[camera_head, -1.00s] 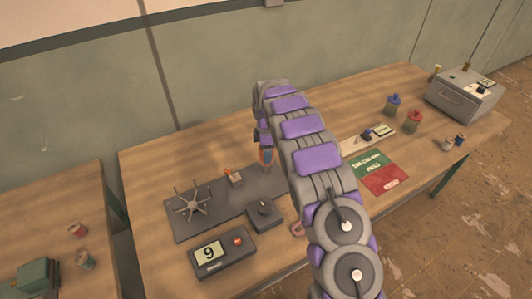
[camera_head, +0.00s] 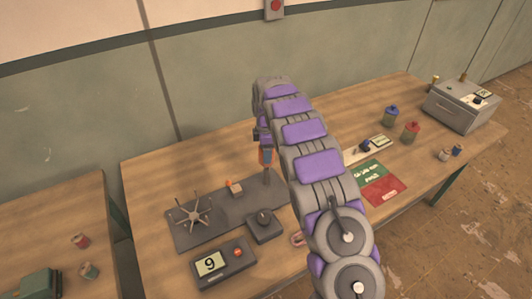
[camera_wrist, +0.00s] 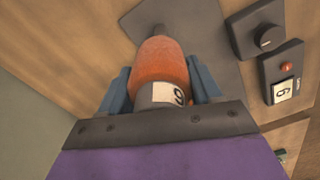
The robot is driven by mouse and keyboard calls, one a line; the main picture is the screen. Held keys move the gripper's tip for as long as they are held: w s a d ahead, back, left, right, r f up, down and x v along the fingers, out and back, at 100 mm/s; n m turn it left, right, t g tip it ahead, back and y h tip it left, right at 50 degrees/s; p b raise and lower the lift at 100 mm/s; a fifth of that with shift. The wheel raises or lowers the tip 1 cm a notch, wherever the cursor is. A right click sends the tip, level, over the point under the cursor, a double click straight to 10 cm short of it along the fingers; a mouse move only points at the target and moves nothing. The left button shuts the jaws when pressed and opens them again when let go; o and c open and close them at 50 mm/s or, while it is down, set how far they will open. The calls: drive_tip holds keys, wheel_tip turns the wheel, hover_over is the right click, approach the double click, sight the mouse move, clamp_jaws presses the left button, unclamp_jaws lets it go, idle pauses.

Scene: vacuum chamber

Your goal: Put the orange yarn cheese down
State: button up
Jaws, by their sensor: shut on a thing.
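The orange yarn cheese (camera_wrist: 162,65) is in my gripper (camera_wrist: 161,88) in the wrist view. It is a rounded orange cylinder with a pale label marked with a dark figure at its near end. Blue-grey fingers close on it from both sides. In the head view, the orange yarn cheese (camera_head: 266,157) shows as a small patch below my gripper (camera_head: 266,150), over the right part of the dark base plate (camera_head: 225,208). My arm hides much of that area. I cannot tell whether the cheese touches anything beneath it.
A knob box (camera_head: 264,226) and a display box showing 9 (camera_head: 222,262) are nearer. Jars, cards and a metal case (camera_head: 461,105) stand right.

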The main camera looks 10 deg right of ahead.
drive_tip(key=shift+r, duration=0.4)
